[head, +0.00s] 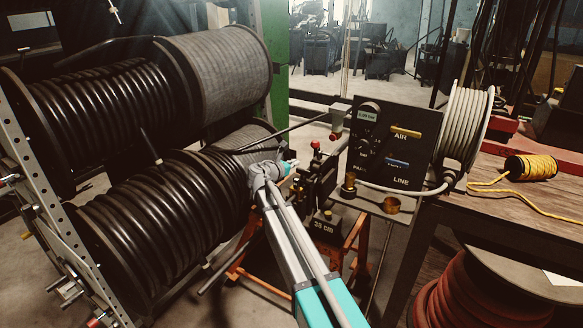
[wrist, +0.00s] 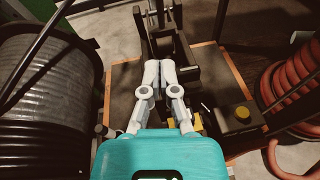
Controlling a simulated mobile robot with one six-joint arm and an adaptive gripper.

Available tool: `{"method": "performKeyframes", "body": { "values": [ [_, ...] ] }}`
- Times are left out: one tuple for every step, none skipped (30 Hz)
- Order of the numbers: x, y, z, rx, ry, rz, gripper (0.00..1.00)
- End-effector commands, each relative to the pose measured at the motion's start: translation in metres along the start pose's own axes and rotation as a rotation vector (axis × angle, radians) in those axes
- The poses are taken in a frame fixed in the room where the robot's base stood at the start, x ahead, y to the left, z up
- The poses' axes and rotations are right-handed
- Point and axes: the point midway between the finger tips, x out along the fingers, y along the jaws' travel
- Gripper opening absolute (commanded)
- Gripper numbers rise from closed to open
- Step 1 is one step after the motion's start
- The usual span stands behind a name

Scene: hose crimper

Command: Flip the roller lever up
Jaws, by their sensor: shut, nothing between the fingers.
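A dark crimping machine (head: 322,185) stands on an orange frame between the hose reels and the control panel. A small lever with a red knob (head: 316,146) rises from its top; I cannot tell for sure whether this is the roller lever. My gripper (head: 291,166) is at the machine's left side, left of and below that knob. In the wrist view my gripper (wrist: 160,66) is shut, with its fingertips together and empty. The fingertips point at dark upright plates (wrist: 161,28) of the machine. Contact cannot be told, and my arm hides part of the machine.
Large black hose reels (head: 150,215) fill the left. A box marked 35 cm (head: 325,227) sits low on the orange frame (head: 354,245).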

Motion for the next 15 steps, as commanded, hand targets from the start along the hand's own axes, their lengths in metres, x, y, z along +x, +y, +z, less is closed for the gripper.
{"method": "performKeyframes", "body": {
  "values": [
    [0.01, 0.001, -0.002, 0.0, 0.0, -0.001, 0.0],
    [0.015, 0.001, -0.002, 0.0, 0.0, -0.001, 0.0],
    [0.021, 0.001, -0.002, 0.0, 0.0, -0.002, 0.0],
    [0.026, 0.001, -0.001, 0.0, 0.0, -0.002, 0.0],
    [0.03, 0.001, -0.001, 0.0, 0.0, -0.002, 0.0],
    [0.036, 0.001, -0.001, 0.0, 0.0, -0.001, 0.0],
    [0.041, 0.001, -0.002, 0.0, 0.0, -0.001, 0.0],
    [0.046, 0.001, -0.001, 0.0, 0.0, -0.002, 0.0],
    [0.052, 0.001, -0.001, 0.0, 0.0, -0.002, 0.0],
    [0.057, 0.001, -0.001, 0.0, 0.0, -0.003, 0.0],
    [0.06, 0.001, 0.002, 0.0, 0.0, -0.002, 0.0],
    [0.062, 0.001, 0.01, 0.0, 0.0, -0.001, 0.0],
    [0.064, 0.001, 0.013, 0.0, 0.0, -0.001, 0.0],
    [0.066, 0.001, 0.015, 0.0, 0.0, -0.001, 0.0],
    [0.069, 0.001, 0.018, 0.0, 0.0, -0.001, 0.0]
  ]
}}
